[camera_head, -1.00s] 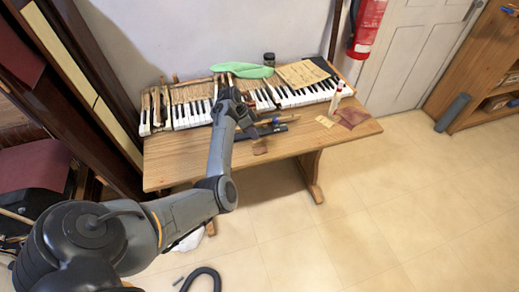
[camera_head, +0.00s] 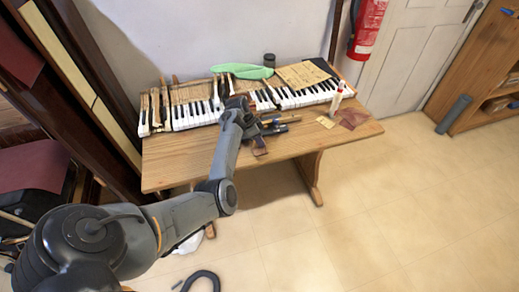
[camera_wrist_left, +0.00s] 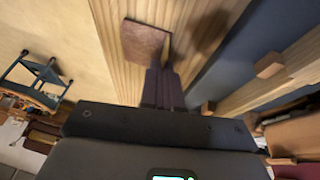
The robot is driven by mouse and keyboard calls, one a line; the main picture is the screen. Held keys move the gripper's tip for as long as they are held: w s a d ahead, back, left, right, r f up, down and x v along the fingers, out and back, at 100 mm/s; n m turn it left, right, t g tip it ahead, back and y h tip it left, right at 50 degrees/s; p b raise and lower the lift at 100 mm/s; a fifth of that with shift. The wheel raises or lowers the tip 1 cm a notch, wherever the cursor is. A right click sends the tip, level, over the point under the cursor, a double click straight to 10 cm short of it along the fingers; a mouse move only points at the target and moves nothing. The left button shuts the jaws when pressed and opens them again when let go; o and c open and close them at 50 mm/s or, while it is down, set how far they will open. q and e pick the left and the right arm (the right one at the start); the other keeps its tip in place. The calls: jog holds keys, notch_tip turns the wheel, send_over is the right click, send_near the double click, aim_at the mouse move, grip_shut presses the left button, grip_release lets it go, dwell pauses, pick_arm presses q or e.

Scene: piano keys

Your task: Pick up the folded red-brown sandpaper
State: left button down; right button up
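The folded red-brown sandpaper (camera_wrist_left: 143,42) shows as a flat square on the wood table top in the left wrist view. It lies just beyond my left fingertips, its near right corner close to them. My left gripper (camera_wrist_left: 165,68) has its two dark fingers side by side with no clear gap. The sandpaper faces the camera and I see none of it clearly between the fingers; whether they touch it I cannot tell. In the head view my left gripper (camera_head: 259,148) is low at the table's front edge and mostly hides the sandpaper. My right gripper is out of view.
The wooden table (camera_head: 185,172) carries a row of piano keys (camera_head: 195,113). Dark-handled tools (camera_head: 280,120) lie just behind the gripper. A red-brown cloth-like piece (camera_head: 352,118) and a small bottle (camera_head: 336,100) are at the right. The table's front left is clear.

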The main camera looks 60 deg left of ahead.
pick_arm(q)
jog(key=shift+r, duration=0.1)
dwell(0.3)
jog(key=shift+r, duration=0.55)
notch_tip(320, 180, up, 3)
jog(key=shift+w+d+r+p, duration=0.1)
jog(key=shift+r+p, duration=0.05)
jog(key=shift+p, duration=0.55)
jog(key=w+d+r+p, duration=0.1)
jog(key=w+d+r, duration=0.1)
jog(key=d, duration=0.3)
jog(key=w+d+r+p, duration=0.1)
jog(key=w+d+r, duration=0.1)
jog(key=d+r, duration=0.2)
jog(key=shift+w+d+r, duration=0.2)
jog(key=shift+w+d, duration=0.1)
jog(key=shift+d, duration=0.45)
